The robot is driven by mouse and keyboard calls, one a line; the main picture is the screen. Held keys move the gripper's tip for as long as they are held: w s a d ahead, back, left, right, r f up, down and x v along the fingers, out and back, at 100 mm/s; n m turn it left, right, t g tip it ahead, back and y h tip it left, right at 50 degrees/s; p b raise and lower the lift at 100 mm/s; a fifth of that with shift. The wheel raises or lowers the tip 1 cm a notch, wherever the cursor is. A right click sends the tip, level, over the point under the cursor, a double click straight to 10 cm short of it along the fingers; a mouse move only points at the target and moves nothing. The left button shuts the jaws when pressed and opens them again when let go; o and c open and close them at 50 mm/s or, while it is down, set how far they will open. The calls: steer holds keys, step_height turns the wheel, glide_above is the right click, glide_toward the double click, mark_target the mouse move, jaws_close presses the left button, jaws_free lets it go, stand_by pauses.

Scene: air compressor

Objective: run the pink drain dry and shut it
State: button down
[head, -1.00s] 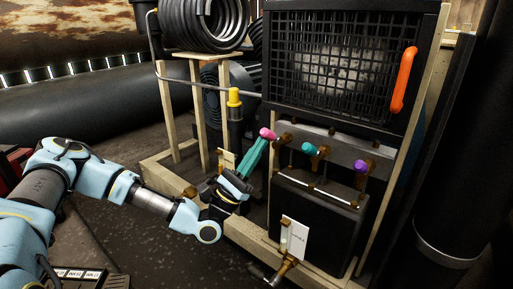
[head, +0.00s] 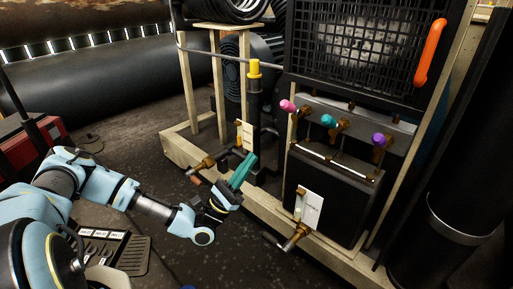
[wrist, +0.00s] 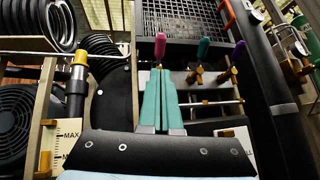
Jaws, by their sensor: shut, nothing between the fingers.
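The pink-handled valve (head: 288,106) is the leftmost of three handles in a row on the compressor front. Its pink handle also shows in the wrist view (wrist: 160,45), just beyond my fingertips. My gripper (head: 251,158) has teal fingers, shut together and empty. It is in front of the frame, below and left of the pink handle, and apart from it. In the wrist view the fingers (wrist: 157,72) point up toward the pink handle. No flow from the drain can be made out.
A teal handle (head: 328,121) and a purple handle (head: 379,139) sit right of the pink one. Brass taps stand low at the frame, one by the left gauge (head: 205,165), one at front (head: 292,240). A yellow-capped post (head: 254,68) stands left. Open floor lies in front.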

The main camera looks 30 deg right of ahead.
steer(key=s+a+m+g+y, duration=0.5)
steer(key=s+m+g+y, duration=0.2)
steer(key=m+g+y, duration=0.6)
steer(key=a+f+m+t+y, duration=0.2)
steer(key=a+f+y, duration=0.2)
steer(key=a+y, duration=0.4)
steer(key=w+a+r+t+y, duration=0.35)
steer(key=w+a+t, duration=0.25)
steer(key=a, duration=0.4)
steer(key=w+a+r+t+y, duration=0.3)
steer(key=w+a+r+t, duration=0.25)
steer(key=a, duration=0.45)
step_height(320, 180, up, 36)
steer(key=w+a+t+p, duration=0.2)
steer(key=t+p, duration=0.1)
steer(key=p, duration=3.1)
steer(key=shift+r+m, duration=0.15)
steer(key=shift+m, duration=0.15)
steer(key=c, duration=1.6)
jaws_free()
